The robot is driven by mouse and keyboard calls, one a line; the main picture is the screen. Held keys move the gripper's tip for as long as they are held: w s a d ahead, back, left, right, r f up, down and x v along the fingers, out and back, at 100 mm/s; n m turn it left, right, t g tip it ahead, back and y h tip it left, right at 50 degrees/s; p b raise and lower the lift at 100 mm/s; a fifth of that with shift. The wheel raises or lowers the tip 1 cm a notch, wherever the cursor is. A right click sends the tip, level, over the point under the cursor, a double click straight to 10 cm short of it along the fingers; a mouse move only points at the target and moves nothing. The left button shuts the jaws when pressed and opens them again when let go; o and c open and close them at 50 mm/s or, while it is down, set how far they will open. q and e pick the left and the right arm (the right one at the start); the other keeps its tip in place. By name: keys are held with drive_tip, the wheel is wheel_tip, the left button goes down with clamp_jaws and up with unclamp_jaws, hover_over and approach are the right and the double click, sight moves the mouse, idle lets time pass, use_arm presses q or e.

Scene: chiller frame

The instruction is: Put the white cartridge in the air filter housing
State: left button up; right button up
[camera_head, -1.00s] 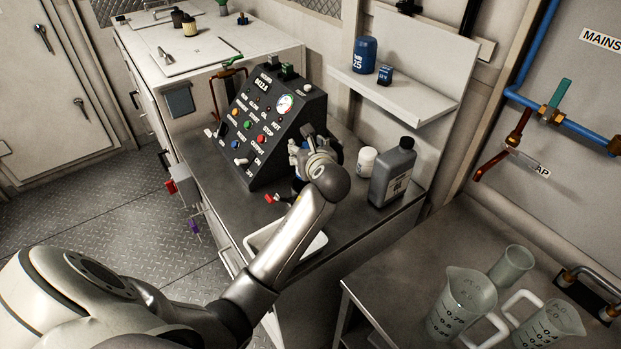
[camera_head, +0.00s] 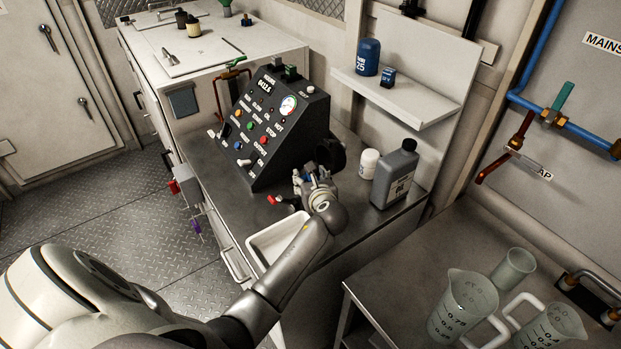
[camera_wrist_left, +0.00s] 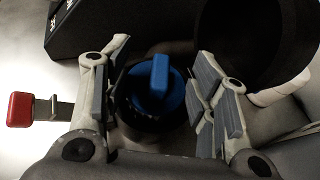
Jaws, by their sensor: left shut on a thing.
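My left gripper (camera_head: 308,180) is low over the dark bench, in front of the black control console. In the left wrist view its fingers (camera_wrist_left: 158,105) are on both sides of a dark round part with a blue bar handle (camera_wrist_left: 160,76), and it is shut on this part. A black cylinder with a wide dark opening (camera_wrist_left: 250,45) is right beside it and also shows behind the gripper (camera_head: 333,153); it may be the air filter housing. My right gripper is not in view.
A white jar (camera_head: 369,163) and a grey bottle (camera_head: 395,175) stand right of the gripper. A red-handled valve (camera_head: 273,199) and a white tray (camera_head: 262,243) are near the bench's front. The console (camera_head: 270,125) stands behind. Clear measuring jugs (camera_head: 465,305) stand at lower right.

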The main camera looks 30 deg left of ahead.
use_arm(q)
drive_tip(key=o, duration=0.9)
drive_tip(key=shift+r, duration=0.1)
drive_tip(key=shift+s+d, duration=0.25)
drive_tip(key=b+v, duration=0.1)
drive_tip(key=v, duration=1)
drive_tip(key=shift+s+d+r, duration=0.1)
drive_tip(key=shift+s, duration=0.05)
